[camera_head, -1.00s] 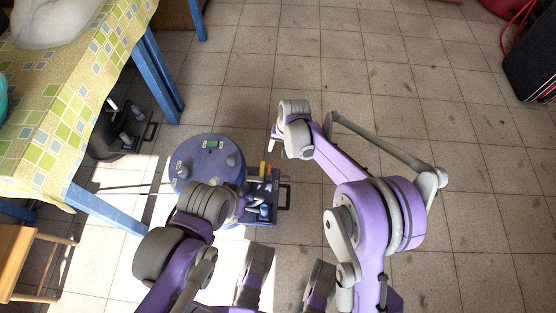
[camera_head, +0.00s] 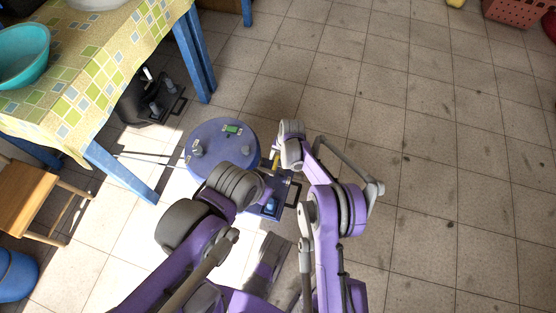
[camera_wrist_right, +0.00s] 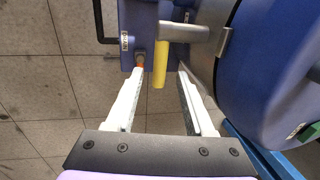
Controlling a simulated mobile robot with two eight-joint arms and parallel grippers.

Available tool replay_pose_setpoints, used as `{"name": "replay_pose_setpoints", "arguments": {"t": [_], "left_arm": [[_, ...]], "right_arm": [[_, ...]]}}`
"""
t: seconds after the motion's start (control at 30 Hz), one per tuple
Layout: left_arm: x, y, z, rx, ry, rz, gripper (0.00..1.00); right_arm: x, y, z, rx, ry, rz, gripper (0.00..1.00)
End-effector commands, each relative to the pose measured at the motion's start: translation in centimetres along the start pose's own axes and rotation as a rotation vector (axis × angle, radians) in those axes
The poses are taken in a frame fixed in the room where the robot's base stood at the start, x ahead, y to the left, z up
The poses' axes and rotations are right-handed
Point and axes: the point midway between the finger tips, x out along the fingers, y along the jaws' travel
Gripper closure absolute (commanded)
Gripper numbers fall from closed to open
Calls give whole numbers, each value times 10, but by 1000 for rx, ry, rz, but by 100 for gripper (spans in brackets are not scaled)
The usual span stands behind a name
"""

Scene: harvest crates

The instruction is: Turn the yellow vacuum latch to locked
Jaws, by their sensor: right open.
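The vacuum is a round blue-purple drum (camera_head: 215,135) on the floor, left of centre in the head view; its blue side (camera_wrist_right: 270,75) fills the right of the right wrist view. The yellow latch (camera_wrist_right: 160,65) is a narrow bar pointing down the picture in the right wrist view; in the head view it is a small yellow patch (camera_head: 276,161) beside my right wrist. My right gripper (camera_wrist_right: 160,76) is open, its white fingers on either side of the latch's lower end, with visible gaps. My left gripper is at the vacuum's near side, its fingers too hidden to judge.
A grey lever (camera_wrist_right: 185,32) and a black handle (camera_wrist_right: 99,22) are close to the latch. A table with a checked cloth (camera_head: 95,75) and blue legs stands left of the vacuum. A wooden stool (camera_head: 25,200) is at far left.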

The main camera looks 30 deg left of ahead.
Motion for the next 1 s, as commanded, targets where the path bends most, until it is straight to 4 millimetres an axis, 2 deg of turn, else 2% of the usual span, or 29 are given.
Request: {"name": "replay_pose_setpoints", "arguments": {"t": [0.03,0.2,0.5,0.57,0.8,0.83,1.0], "left_arm": [[3,0,1,0,-1,0,100],[5,0,1,0,-2,0,100],[5,0,1,0,-2,0,100],[5,0,1,0,-2,0,100],[5,0,1,0,-2,0,100],[5,0,1,0,-2,0,100],[5,0,1,0,-2,0,100]], "right_arm": [[9,0,0,0,0,0,47],[22,0,0,0,0,0,47],[24,0,0,0,1,0,47],[23,0,0,0,1,0,54],[23,0,0,0,1,0,97],[23,0,0,0,1,0,100],[23,0,0,0,1,0,100]]}}
